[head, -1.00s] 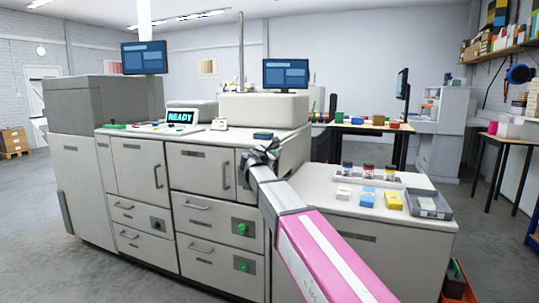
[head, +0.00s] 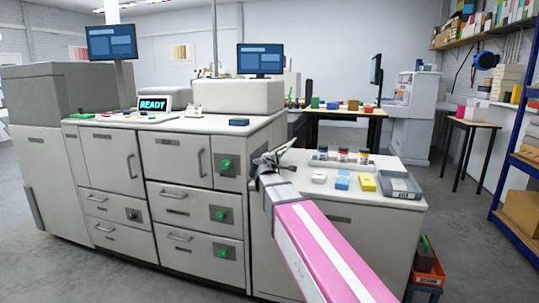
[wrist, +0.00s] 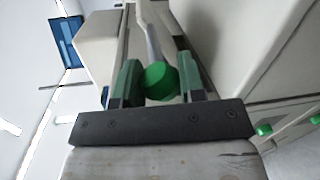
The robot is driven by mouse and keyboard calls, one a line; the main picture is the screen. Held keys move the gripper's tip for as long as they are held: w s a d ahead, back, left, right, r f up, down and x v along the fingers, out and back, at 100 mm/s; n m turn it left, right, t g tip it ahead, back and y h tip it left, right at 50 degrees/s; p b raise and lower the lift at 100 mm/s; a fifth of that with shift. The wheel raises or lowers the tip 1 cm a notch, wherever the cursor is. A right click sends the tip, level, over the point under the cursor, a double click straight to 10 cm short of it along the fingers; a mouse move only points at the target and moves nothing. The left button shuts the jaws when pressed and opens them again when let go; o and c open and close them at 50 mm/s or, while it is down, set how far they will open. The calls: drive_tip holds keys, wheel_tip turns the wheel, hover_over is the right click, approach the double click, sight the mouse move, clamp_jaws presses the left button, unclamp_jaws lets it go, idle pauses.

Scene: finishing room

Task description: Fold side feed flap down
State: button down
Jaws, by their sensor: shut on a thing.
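My gripper (head: 272,160) is at the right end of the big beige machine (head: 200,133), just above the lower side cabinet. In the wrist view, the dark green fingers of my gripper (wrist: 160,82) stand on both sides of a round green knob (wrist: 160,80) and are shut on it. A pale grey bar (wrist: 151,42) runs from behind the knob. In the head view, a thin light piece (head: 287,149) sticks up at the fingertips. It may be the side feed flap, but my gripper hides much of it and its hinge cannot be seen.
The side cabinet top (head: 390,199) holds ink bottles, small coloured boxes and a grey tray (head: 400,185). A blue shelf rack (head: 507,165) is at the right edge. Open floor lies between them.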

wheel_tip(320, 180, down, 6)
drive_tip(key=d+m+y, duration=0.1)
drive_tip(key=d+m, duration=0.1)
drive_tip(key=m, duration=0.1)
drive_tip(key=shift+s+m, duration=0.4)
drive_tip(key=shift+f, duration=0.1)
drive_tip(key=c, duration=0.7)
unclamp_jaws()
drive_tip(key=v, duration=1)
drive_tip(key=shift+s+a, duration=0.2)
drive_tip(key=shift+s, duration=0.2)
